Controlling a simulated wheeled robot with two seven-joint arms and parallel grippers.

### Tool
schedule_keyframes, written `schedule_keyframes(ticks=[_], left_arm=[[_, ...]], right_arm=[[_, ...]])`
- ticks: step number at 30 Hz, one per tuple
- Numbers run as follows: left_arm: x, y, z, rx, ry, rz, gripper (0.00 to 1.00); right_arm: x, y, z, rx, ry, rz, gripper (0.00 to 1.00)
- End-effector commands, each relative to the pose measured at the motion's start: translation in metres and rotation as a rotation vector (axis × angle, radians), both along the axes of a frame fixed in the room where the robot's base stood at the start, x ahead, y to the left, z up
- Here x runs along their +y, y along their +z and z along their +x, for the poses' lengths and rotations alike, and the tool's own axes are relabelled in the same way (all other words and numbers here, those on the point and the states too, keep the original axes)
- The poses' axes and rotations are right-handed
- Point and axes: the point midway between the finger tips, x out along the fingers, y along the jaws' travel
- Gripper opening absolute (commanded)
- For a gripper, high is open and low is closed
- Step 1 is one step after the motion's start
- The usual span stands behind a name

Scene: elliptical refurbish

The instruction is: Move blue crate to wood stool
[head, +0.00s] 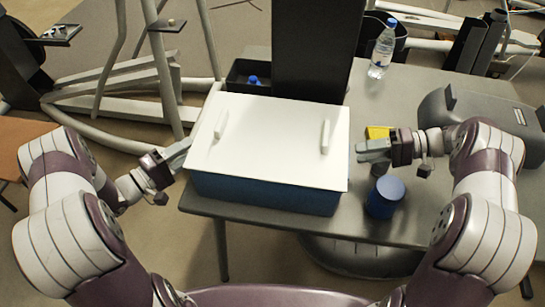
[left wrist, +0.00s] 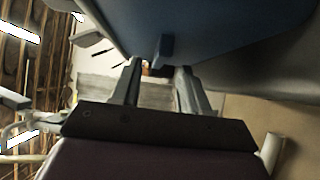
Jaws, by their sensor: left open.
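The blue crate (head: 262,194) stands near the front edge of the grey table, with a white lid (head: 270,140) on top. My left gripper (head: 182,152) is open at the crate's left side. In the left wrist view, the crate's blue wall (left wrist: 200,22) is just beyond the open fingers (left wrist: 158,78), and a small blue tab (left wrist: 161,48) lies in line with the gap between them. I cannot tell whether they touch. My right gripper (head: 362,152) points at the crate's right side; its jaw opening is unclear. A brown wooden seat (head: 20,138), apparently the wood stool, shows partly at far left.
The grey table (head: 418,95) holds a blue cylinder (head: 385,197), a yellow item (head: 378,132), a water bottle (head: 382,48) and a dark bin (head: 240,72). A black column (head: 315,45) rises behind the crate. Exercise-machine frames (head: 120,100) stand at back left.

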Motion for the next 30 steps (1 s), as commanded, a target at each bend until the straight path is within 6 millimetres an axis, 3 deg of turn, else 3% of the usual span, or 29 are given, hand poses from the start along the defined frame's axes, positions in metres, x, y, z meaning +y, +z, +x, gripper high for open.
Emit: schedule_keyframes(ticks=[6,16,18,19,20,30], left_arm=[[-0.014,0.0,0.015,0.0,-0.001,0.001,0.45],[-0.016,0.0,0.017,0.0,0.0,0.001,0.45],[-0.016,0.0,0.017,0.0,0.0,0.001,0.22],[-0.016,0.0,0.017,0.0,0.0,0.001,0.12],[-0.016,0.0,0.017,0.0,0.0,0.001,0.02],[-0.015,0.003,0.017,-0.002,0.0,0.001,0.0]], right_arm=[[0.019,-0.006,0.0,-0.001,0.0,0.0,0.3],[0.022,-0.007,0.0,-0.001,0.0,0.0,0.3],[0.022,-0.007,0.0,-0.001,0.0,0.0,0.07],[0.022,-0.007,0.0,-0.001,0.0,0.0,0.0],[0.022,-0.007,0.0,-0.001,0.0,0.0,0.0],[0.022,-0.003,0.001,-0.004,0.0,0.0,0.0]])
